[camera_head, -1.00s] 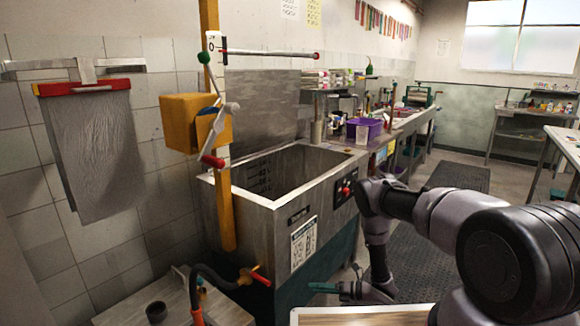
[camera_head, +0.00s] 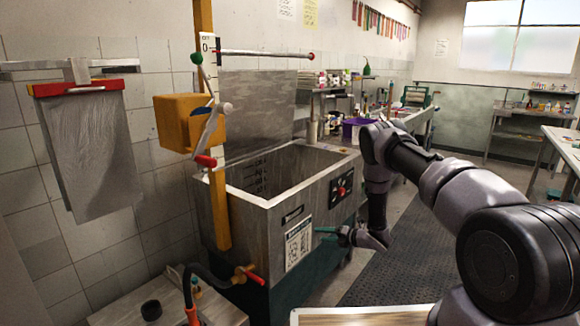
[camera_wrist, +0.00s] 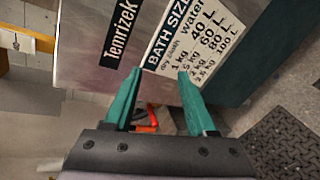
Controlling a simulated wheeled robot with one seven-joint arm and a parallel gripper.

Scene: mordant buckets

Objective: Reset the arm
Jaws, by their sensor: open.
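My gripper (camera_head: 334,232) is in front of the metal tank (camera_head: 290,215), near its front face and to the right of the white label. In the wrist view my gripper (camera_wrist: 160,85) shows two teal fingers set apart with nothing between them. Beyond the fingertips are the tank's front (camera_wrist: 95,35) and its "BATH SIZE" label (camera_wrist: 195,38). My arm reaches in from the right side of the head view and bends down to the gripper.
A yellow post (camera_head: 220,208) with a yellow box (camera_head: 188,122) stands at the tank's left. A red-handled tap (camera_head: 250,275) and dark hose are at the front left. A purple bin (camera_head: 353,128) sits behind the tank. The dark floor mat (camera_head: 405,262) is clear.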

